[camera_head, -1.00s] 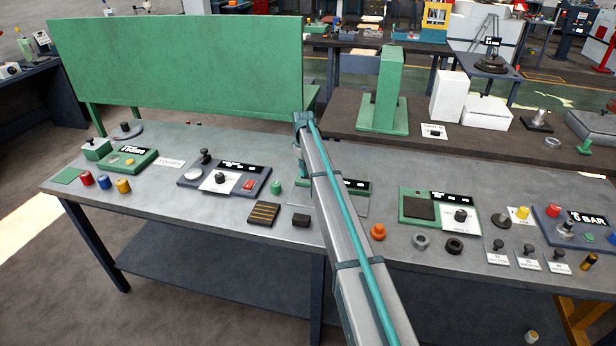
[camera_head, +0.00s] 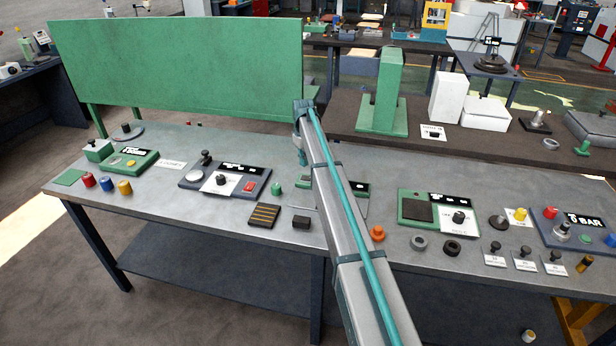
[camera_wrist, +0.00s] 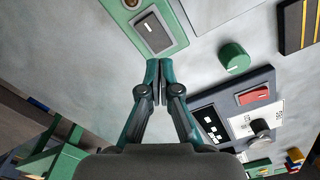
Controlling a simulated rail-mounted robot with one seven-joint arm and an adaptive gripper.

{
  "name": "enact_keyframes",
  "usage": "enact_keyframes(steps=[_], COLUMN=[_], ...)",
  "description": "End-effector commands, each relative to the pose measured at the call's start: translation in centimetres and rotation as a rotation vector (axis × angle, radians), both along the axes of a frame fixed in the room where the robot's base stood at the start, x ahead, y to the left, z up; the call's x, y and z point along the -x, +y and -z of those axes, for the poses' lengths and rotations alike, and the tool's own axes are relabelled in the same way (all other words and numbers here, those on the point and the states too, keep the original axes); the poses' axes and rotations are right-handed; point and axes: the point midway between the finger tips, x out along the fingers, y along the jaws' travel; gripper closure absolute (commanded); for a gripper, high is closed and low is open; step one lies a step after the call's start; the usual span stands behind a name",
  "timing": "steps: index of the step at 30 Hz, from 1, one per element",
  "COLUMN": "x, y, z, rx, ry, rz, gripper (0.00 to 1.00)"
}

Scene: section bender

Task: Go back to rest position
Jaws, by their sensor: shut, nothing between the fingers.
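My gripper (camera_wrist: 157,68) shows in the wrist view with its two teal-and-grey fingers together and nothing between them. It is above the grey workbench (camera_wrist: 100,62). A green-framed box with a dark rocker switch (camera_wrist: 155,28) lies just beyond the fingertips, and a round green knob (camera_wrist: 234,58) is to their right. In the head view my arm reaches up across the bench, and my gripper's fingers are not clearly seen there.
A tall green panel (camera_head: 180,65) stands behind the bench (camera_head: 150,215). Control boxes, including a blue-grey one with a red switch (camera_head: 249,186), an orange knob (camera_head: 377,233) and several small parts cover the bench top. A green upright block (camera_head: 388,95) stands on the dark back table.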

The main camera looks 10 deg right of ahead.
Motion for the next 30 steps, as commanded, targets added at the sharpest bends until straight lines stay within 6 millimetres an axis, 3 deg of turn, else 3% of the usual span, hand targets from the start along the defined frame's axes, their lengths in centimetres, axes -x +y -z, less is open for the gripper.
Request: enact_keyframes(steps=[6, 20, 23, 26, 30], x=[0.0, 0.7, 3.3, 8.1, 17.4], y=[0.0, 0.0, 0.1, -0.1, -0.7], z=[-1.2, -1.0, -0.4, 0.5, 1.8], rx=[0.0, 0.005, 0.028, 0.072, 0.16], ry=[0.0, 0.005, 0.026, 0.065, 0.15], rz=[0.0, -0.006, -0.028, -0.074, -0.168], gripper=[1.0, 1.0, 1.0, 1.0, 1.0])
